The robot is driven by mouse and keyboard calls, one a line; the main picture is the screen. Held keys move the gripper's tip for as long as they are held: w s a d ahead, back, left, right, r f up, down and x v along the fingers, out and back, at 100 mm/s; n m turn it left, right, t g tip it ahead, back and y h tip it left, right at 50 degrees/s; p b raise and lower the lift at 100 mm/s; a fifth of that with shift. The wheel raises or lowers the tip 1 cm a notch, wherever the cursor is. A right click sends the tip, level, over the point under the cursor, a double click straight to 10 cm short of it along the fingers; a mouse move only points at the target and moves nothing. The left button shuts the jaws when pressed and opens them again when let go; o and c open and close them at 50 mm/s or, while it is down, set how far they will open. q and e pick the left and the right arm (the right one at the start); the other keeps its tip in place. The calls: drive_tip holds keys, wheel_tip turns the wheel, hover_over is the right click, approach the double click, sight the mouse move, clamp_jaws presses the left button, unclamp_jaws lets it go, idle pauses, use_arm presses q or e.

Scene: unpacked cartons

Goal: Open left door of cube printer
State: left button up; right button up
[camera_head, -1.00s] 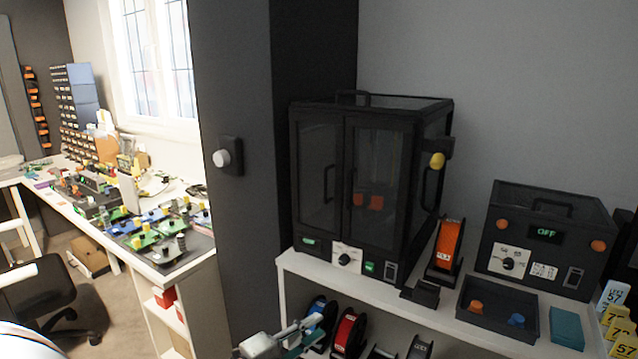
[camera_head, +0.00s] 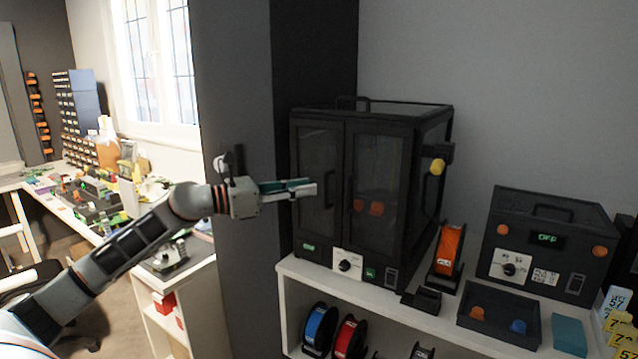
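The cube printer (camera_head: 372,250) is a black cabinet with two glazed front doors, standing on a white shelf. Its left door (camera_head: 313,150) looks closed, with a dark vertical handle (camera_head: 330,188) near its inner edge. The right door (camera_head: 377,150) also looks closed, and orange pieces show behind its pane. My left gripper (camera_head: 312,187) reaches in from the left in front of the left door, its fingertips just left of the handle. One finger is teal and one pale. The view does not show how far apart they are, and contact with the handle is unclear. My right gripper is not in view.
A dark wall column (camera_head: 235,270) with a white knob (camera_head: 221,163) stands left of the printer, close behind my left wrist. Right of the printer are an orange spool (camera_head: 450,248), a black tray (camera_head: 497,332) and a second black machine (camera_head: 545,240). Spools sit on the lower shelf.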

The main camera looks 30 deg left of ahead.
use_arm(q)
drive_tip(key=p+x, duration=0.1)
drive_tip(key=x, duration=0.3)
drive_tip(key=shift+w+d, duration=0.2)
drive_tip(key=shift+w, duration=0.1)
clamp_jaws()
